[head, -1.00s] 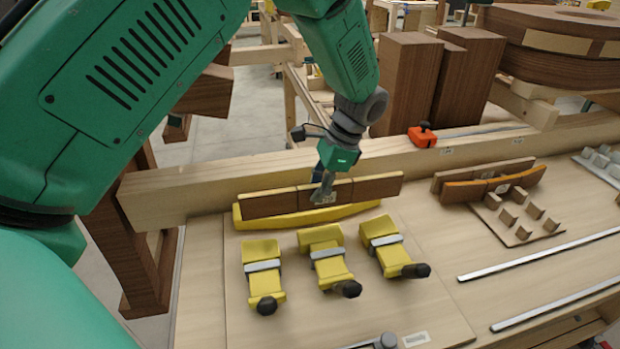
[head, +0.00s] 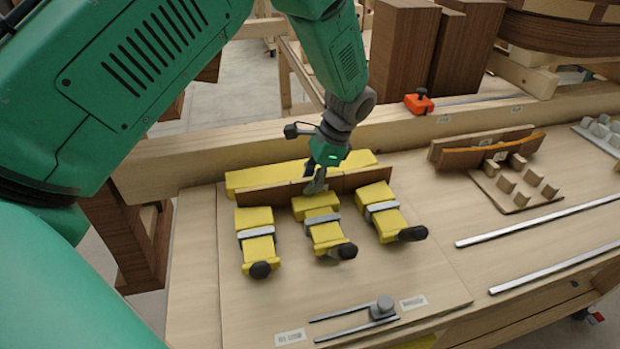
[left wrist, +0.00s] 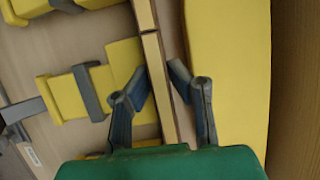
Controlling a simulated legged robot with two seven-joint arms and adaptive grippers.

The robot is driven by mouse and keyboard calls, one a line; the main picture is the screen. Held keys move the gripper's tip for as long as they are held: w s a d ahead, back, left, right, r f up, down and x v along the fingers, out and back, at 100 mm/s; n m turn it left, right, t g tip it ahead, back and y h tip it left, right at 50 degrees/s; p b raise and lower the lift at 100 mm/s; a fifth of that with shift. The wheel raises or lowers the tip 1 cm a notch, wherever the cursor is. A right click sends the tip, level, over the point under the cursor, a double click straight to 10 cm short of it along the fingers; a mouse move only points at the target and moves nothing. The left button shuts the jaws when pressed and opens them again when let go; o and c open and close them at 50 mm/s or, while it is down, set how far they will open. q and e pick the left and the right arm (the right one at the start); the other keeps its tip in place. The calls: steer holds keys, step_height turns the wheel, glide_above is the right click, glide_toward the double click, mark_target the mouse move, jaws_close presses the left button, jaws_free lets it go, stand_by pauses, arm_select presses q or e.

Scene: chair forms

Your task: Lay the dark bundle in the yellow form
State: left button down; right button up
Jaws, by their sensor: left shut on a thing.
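The dark bundle (head: 352,184), a long thin brown strip, stands on edge in the gap between the long yellow back block of the form (head: 262,176) and the row of yellow clamps (head: 323,230). My left gripper (head: 316,185) is shut on it near its middle, from above. In the left wrist view the bundle (left wrist: 157,75) runs between the two fingers (left wrist: 155,85), with the yellow block (left wrist: 228,80) at right and a clamp (left wrist: 88,85) at left. Whether the bundle's lower edge touches the board is hidden. My right gripper is out of view.
A wooden beam (head: 190,160) runs behind the form, with an orange clamp (head: 419,103) on it. At right are a second curved form with an orange strip (head: 490,154), a pegged board (head: 512,190) and metal rails (head: 535,219).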

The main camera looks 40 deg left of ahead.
arm_select(q)
steer(key=shift+a+f, duration=0.1)
steer(key=shift+a, duration=0.5)
steer(key=shift+a+f, duration=0.1)
steer(key=shift+a, duration=0.35)
steer(key=shift+s+a, duration=0.1)
steer(key=shift+a, duration=0.2)
steer(key=shift+d+f, duration=0.2)
steer(key=shift+d, duration=0.45)
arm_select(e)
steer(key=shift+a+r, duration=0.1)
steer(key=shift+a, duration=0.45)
arm_select(q)
steer(key=c, duration=1.4)
jaws_free()
steer(key=shift+a, duration=0.15)
steer(key=shift+a+f, duration=0.1)
steer(key=shift+a, duration=0.05)
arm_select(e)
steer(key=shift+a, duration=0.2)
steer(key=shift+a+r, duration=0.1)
